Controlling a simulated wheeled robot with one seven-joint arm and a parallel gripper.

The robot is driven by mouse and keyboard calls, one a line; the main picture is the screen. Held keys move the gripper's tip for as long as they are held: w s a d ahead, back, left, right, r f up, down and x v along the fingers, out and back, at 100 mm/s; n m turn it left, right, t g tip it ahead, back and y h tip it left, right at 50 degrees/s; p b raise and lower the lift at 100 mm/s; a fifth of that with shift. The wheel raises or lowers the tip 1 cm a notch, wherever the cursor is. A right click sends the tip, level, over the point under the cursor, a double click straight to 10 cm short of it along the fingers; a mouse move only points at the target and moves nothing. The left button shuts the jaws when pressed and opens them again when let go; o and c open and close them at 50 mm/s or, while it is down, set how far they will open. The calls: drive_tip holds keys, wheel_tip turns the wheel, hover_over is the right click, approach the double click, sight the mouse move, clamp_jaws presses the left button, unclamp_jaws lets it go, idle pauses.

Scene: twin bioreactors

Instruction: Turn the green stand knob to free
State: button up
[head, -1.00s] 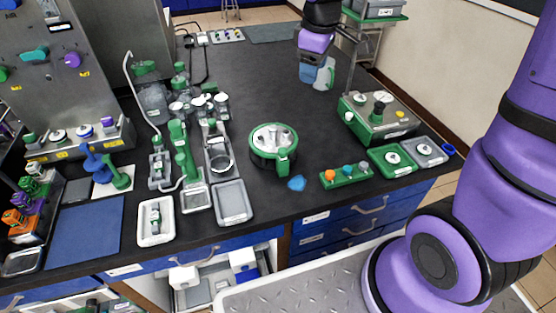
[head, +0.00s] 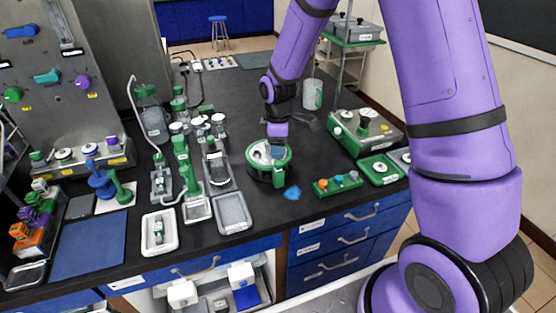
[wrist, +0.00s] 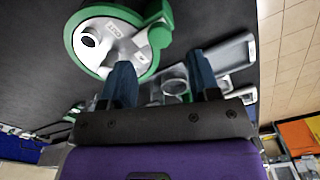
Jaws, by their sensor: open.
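A round stand (head: 254,172) with a green rim and a grey-white top sits on the dark bench near its front edge. In the wrist view the same round stand (wrist: 82,62) fills the upper left, with a small green knob (wrist: 160,38) at its right side. My gripper (head: 277,152) is above the stand in the head view and covers part of its top. In the wrist view my gripper (wrist: 161,66) is open, with two dark blue fingers apart and nothing between them. The knob appears just beyond the fingertips, apart from them. Its setting is not readable.
Grey trays (head: 233,214) and green-and-grey fixtures stand to the left. A green-topped box (head: 364,130) stands at the right. A translucent container (head: 312,94) stands behind.

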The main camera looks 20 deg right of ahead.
sight(278, 162)
drive_tip(key=shift+f, duration=2.75)
drive_tip(key=c, duration=0.9)
